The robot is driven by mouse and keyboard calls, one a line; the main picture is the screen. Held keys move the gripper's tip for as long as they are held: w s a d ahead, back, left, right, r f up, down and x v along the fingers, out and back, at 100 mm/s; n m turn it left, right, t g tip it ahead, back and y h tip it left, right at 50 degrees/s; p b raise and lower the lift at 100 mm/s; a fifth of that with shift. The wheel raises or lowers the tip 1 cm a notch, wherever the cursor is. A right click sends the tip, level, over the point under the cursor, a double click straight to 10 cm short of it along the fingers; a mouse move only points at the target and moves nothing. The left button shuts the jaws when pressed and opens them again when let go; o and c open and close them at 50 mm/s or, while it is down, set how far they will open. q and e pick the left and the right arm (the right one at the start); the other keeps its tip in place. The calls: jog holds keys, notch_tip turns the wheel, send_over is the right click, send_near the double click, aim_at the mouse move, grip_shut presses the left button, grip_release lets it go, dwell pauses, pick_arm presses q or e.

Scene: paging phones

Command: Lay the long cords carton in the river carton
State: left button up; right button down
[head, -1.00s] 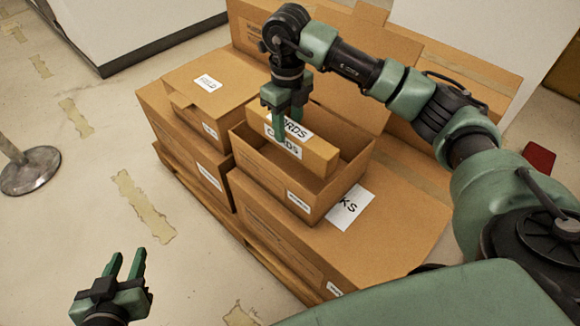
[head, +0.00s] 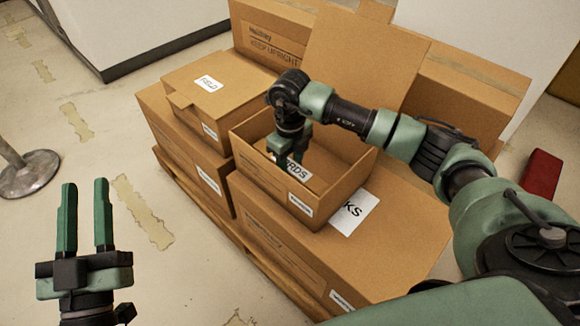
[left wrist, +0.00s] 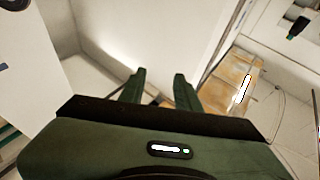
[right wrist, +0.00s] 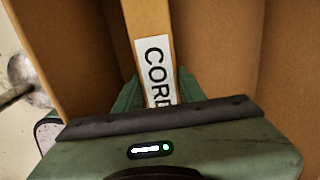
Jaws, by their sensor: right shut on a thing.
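The long cords carton (head: 299,172) is a narrow brown box with a white label reading "RDS" in the head view; it also shows in the right wrist view (right wrist: 148,18). My right gripper (head: 290,150) is shut on it, down inside an open-topped brown carton (head: 262,178). That open carton seems to be the river carton, but its front label is too small to read. Its walls stand around the cords carton. Whether the cords carton touches the floor inside is hidden. My left gripper (head: 86,215) is open and empty, off to the left above the floor.
A carton labelled "FIELD" (head: 235,95) stands left of the open carton. A large carton (head: 270,235) labelled "KS" in part lies beneath, on a pallet. Tall cartons (head: 478,95) stand behind. A post base (head: 25,175) is at far left, a red object (head: 541,175) at right.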

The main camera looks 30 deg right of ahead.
aim_at(290, 165)
pick_arm(q)
jog(key=shift+r, duration=0.2)
pick_arm(e)
jog(key=c, duration=0.9)
grip_release()
pick_arm(q)
jog(key=shift+s+r, duration=0.1)
pick_arm(e)
jog(key=shift+o, duration=0.2)
jog(key=shift+r, duration=0.25)
notch_tip(290, 165, up, 6)
jog(key=shift+f+p, duration=0.25)
jog(key=shift+p, duration=0.8)
pick_arm(q)
notch_tip(290, 165, down, 16)
jog(key=s+a+g+y+p, duration=0.1)
jog(key=a+g+y, duration=0.1)
jog(key=g, duration=0.7)
jog(key=shift+s+a+y, duration=0.25)
jog(key=shift+a+y, duration=0.1)
jog(key=shift+y, duration=0.25)
pick_arm(e)
notch_tip(290, 165, up, 6)
